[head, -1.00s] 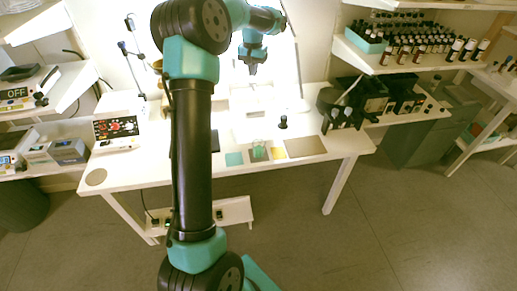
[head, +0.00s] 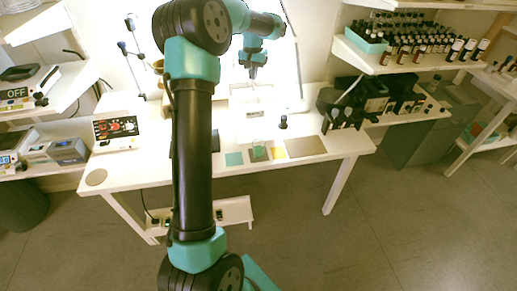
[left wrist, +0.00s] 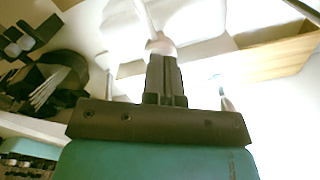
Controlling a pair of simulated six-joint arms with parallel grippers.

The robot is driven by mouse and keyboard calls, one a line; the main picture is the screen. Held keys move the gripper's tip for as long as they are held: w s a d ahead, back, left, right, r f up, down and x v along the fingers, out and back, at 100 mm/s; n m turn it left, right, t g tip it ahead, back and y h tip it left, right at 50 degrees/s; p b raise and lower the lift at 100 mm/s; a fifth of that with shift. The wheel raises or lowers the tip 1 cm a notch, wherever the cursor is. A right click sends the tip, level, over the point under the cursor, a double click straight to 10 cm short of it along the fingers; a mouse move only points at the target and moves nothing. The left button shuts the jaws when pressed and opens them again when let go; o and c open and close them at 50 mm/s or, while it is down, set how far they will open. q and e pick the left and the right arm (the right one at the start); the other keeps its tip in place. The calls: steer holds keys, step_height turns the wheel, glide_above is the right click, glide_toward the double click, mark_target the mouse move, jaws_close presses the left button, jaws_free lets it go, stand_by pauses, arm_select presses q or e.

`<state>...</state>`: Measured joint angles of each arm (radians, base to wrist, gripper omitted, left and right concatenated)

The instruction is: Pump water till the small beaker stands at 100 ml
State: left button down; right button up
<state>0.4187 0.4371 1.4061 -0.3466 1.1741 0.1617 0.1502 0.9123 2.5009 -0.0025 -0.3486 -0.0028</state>
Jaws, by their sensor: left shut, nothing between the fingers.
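A small clear beaker (head: 258,147) stands on a green mat near the front edge of the white table (head: 130,172). Its water level is too small to read. My left gripper (head: 253,74) is above the back of the table, behind the beaker and apart from it. In the left wrist view the left gripper (left wrist: 163,62) has its dark fingers together with nothing between them. A pale, rounded part with a thin stem (left wrist: 160,43) appears right at the fingertips; I cannot tell whether they touch. My right gripper is not in view.
A teal mat (head: 234,159), a yellow mat (head: 279,153) and a brown mat (head: 306,147) lie by the beaker. A small dark-topped item (head: 283,122) stands behind them. A red-display device (head: 116,131) is at left, dark equipment (head: 345,108) at right.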

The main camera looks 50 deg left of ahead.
arm_select(q)
steer(key=shift+f, duration=1.15)
steer(key=shift+r, duration=1.95)
steer(key=shift+f, duration=1.8)
stand_by(0.8)
steer(key=shift+r, duration=1.8)
steer(key=shift+f, duration=0.7)
